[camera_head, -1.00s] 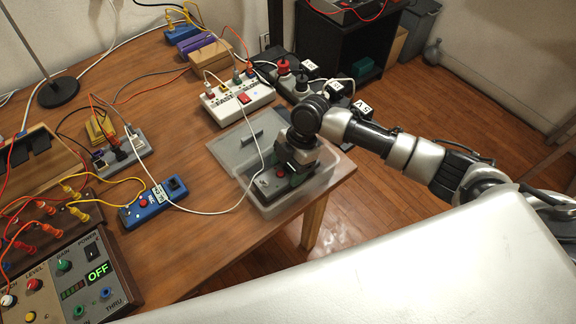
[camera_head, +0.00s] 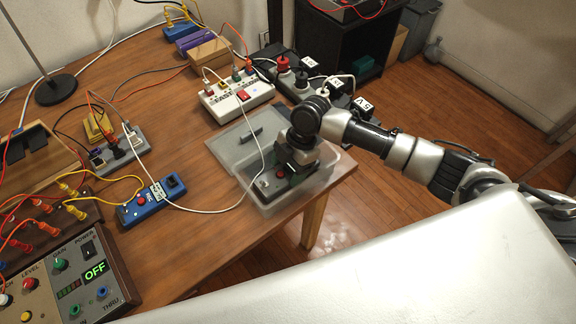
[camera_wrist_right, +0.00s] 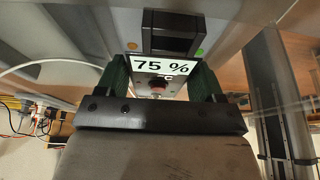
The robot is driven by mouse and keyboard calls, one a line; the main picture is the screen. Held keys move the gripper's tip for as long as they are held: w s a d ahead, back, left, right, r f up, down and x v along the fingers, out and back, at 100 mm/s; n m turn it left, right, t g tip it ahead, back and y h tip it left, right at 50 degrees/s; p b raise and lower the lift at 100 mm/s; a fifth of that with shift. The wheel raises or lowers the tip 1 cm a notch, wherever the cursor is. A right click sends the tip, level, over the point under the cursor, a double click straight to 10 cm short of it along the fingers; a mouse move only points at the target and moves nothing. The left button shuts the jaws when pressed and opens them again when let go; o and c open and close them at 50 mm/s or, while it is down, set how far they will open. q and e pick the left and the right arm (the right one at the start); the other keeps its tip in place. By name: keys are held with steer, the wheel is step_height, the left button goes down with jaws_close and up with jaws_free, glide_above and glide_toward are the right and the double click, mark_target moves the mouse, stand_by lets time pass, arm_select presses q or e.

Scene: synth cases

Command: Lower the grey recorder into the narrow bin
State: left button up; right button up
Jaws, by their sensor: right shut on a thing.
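The grey recorder (camera_head: 264,187) with a red button lies inside the translucent narrow bin (camera_head: 295,203) at the table's right corner. My right gripper (camera_head: 288,172) reaches down into the bin and is shut on the recorder. In the right wrist view the recorder's "75 %" display (camera_wrist_right: 158,67) and red button show between my two dark green fingers (camera_wrist_right: 158,88). The gripper hides part of the recorder in the head view. Whether the recorder touches the bin floor I cannot tell. My left gripper is not in view.
A translucent lid-like panel (camera_head: 227,146) lies beside the bin on its left. A white cable (camera_head: 215,210) runs over the table to the bin. A white power strip (camera_head: 237,101) and a black strip with plugs (camera_head: 300,91) stand behind. A blue device (camera_head: 151,203) lies to the left.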

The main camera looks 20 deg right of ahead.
steer(key=shift+f, duration=0.15)
steer(key=o, duration=1.1)
steer(key=shift+o, duration=0.2)
steer(key=v, duration=1)
steer(key=shift+d+r, duration=0.15)
steer(key=shift+r, duration=0.25)
